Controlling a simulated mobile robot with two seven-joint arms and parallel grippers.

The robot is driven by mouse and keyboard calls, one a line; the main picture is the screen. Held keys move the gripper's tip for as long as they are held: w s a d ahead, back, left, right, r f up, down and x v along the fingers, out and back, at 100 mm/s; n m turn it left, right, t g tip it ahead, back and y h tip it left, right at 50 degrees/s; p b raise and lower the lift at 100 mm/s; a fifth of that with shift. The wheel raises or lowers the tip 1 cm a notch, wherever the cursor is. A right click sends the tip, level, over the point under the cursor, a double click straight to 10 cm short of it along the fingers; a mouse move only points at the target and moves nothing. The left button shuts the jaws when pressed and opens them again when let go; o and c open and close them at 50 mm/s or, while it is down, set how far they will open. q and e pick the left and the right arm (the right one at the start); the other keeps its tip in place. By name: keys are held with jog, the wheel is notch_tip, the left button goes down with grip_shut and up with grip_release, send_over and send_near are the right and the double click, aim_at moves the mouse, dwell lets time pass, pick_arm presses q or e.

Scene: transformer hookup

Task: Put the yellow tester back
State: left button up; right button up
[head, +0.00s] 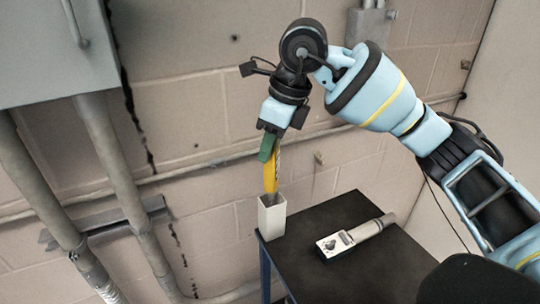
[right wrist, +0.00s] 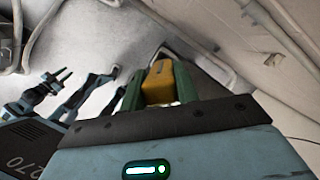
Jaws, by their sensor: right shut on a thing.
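My right gripper (head: 268,150) points down over the white holder (head: 271,222), a square open-topped box at the left corner of the black table. It is shut on the yellow tester (head: 271,178), which hangs upright with its lower end at the holder's mouth. I cannot tell how deep the lower end sits in it. In the right wrist view the yellow tester (right wrist: 160,82) shows between the green finger pads.
A light grey handheld device (head: 355,236) lies on the black table (head: 330,274), right of the holder. Pipes (head: 125,180) and a grey cabinet (head: 55,50) are on the wall at left. The table's front area is clear.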

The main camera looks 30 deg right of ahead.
pick_arm(q)
jog(key=shift+s, duration=0.1)
pick_arm(e)
jog(key=shift+f, duration=1.4)
pick_arm(q)
jog(key=shift+f, duration=0.1)
pick_arm(e)
jog(key=shift+f, duration=0.1)
jog(key=shift+f, duration=0.1)
jog(key=o, duration=1)
pick_arm(q)
jog(key=shift+w, duration=0.25)
jog(key=shift+w, duration=0.1)
pick_arm(e)
jog(key=shift+d+r, duration=0.1)
jog(key=shift+r, duration=0.35)
pick_arm(q)
jog(key=shift+s+r+p, duration=0.2)
jog(key=shift+r+p, duration=0.1)
jog(key=shift+r, duration=0.05)
pick_arm(e)
jog(key=v, duration=1.1)
jog(key=shift+s+d+r, duration=0.1)
jog(key=shift+r, duration=0.1)
pick_arm(q)
jog(key=shift+w, duration=0.3)
